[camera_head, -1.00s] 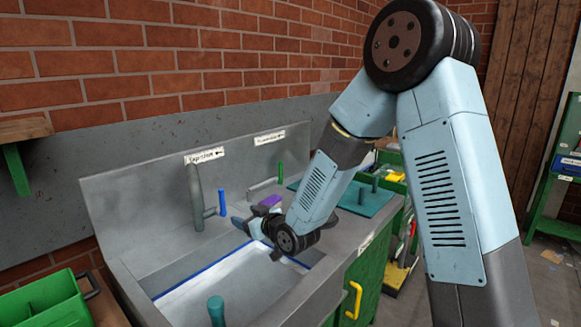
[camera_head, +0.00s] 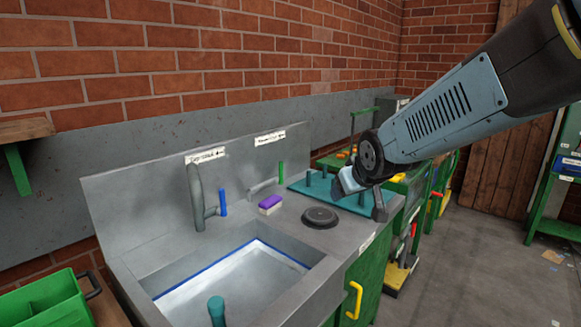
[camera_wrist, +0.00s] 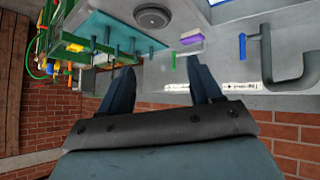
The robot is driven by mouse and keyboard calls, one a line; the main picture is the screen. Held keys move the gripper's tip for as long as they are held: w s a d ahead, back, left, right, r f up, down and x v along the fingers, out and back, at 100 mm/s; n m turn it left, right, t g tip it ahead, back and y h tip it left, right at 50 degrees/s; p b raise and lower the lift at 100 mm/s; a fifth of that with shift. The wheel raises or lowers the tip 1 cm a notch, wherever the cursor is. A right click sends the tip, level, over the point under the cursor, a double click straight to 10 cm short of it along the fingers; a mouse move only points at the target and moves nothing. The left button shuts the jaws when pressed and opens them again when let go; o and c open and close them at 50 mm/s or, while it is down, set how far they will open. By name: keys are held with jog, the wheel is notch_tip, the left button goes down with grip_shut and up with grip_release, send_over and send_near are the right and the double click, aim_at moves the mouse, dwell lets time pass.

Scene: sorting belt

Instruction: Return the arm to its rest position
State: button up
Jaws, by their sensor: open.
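My gripper (camera_head: 363,202) is at the right end of the sink counter in the head view, in front of the teal peg mat (camera_head: 297,187). The arm comes in from the upper right. In the wrist view my gripper (camera_wrist: 160,82) shows two dark fingers spread apart with nothing between them. Beyond them are the teal mat with pegs (camera_wrist: 97,30), a dark round disc (camera_wrist: 151,15) and a purple-and-white brush (camera_wrist: 192,37).
The sink basin (camera_head: 170,262) is left of my gripper, with a tap (camera_head: 196,195) behind it. The brush (camera_head: 270,204) and round disc (camera_head: 320,216) lie on the counter. A green crate (camera_head: 45,305) stands at the lower left.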

jog(key=s+d+r+m+g, duration=0.1)
jog(key=s+d, duration=0.2)
jog(key=s, duration=0.3)
jog(key=s+d+r+m+g+h, duration=0.1)
jog(key=s+d+m, duration=0.1)
jog(key=s, duration=0.5)
jog(key=s+d+r+m+g, duration=0.1)
jog(key=s+d, duration=0.3)
jog(key=s, duration=0.3)
jog(key=shift+s+d+g, duration=0.2)
jog(key=shift+d+g, duration=0.1)
jog(key=shift+r, duration=0.1)
jog(key=shift+c, duration=0.5)
